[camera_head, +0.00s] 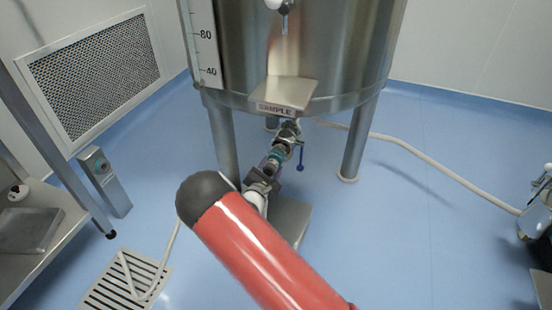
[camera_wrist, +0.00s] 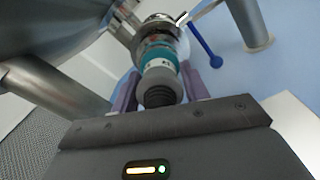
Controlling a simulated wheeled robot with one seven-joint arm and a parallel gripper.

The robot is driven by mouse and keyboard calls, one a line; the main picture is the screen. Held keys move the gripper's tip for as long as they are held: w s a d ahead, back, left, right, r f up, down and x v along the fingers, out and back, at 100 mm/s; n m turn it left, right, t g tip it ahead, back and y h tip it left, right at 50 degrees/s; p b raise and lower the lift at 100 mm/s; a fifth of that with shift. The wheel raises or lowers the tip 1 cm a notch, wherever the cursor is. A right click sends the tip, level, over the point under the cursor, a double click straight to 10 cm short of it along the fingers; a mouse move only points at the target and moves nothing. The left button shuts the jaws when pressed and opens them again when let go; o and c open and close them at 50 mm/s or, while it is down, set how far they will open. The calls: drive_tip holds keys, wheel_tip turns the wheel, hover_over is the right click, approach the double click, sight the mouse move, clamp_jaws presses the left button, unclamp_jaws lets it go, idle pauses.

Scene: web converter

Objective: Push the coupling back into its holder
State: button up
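The coupling (camera_head: 277,155) is a short cylinder with a teal band, in line with the metal outlet under the steel tank. In the wrist view the coupling (camera_wrist: 160,72) shows a teal band, a grey-white body and a dark ribbed near end. It meets a metal fitting (camera_wrist: 158,27), which may be its holder; I cannot tell how fully it is seated. My gripper (camera_head: 267,170) is at the coupling's lower end. In the wrist view the purple fingers of my gripper (camera_wrist: 160,92) flank the coupling on both sides; whether they press on it is unclear.
The steel tank (camera_head: 310,50) stands over the coupling on metal legs (camera_head: 358,145). A blue-handled valve lever (camera_head: 301,158) hangs close to the right. A SAMPLE plate (camera_head: 284,95) juts out above. A pale hose (camera_head: 430,160) crosses the floor.

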drive_tip(key=c, duration=0.9)
drive_tip(key=shift+p+v, duration=0.75)
drive_tip(key=shift+v, duration=3.1)
drive_tip(key=shift+s+a, duration=0.15)
drive_tip(key=shift+s, duration=0.15)
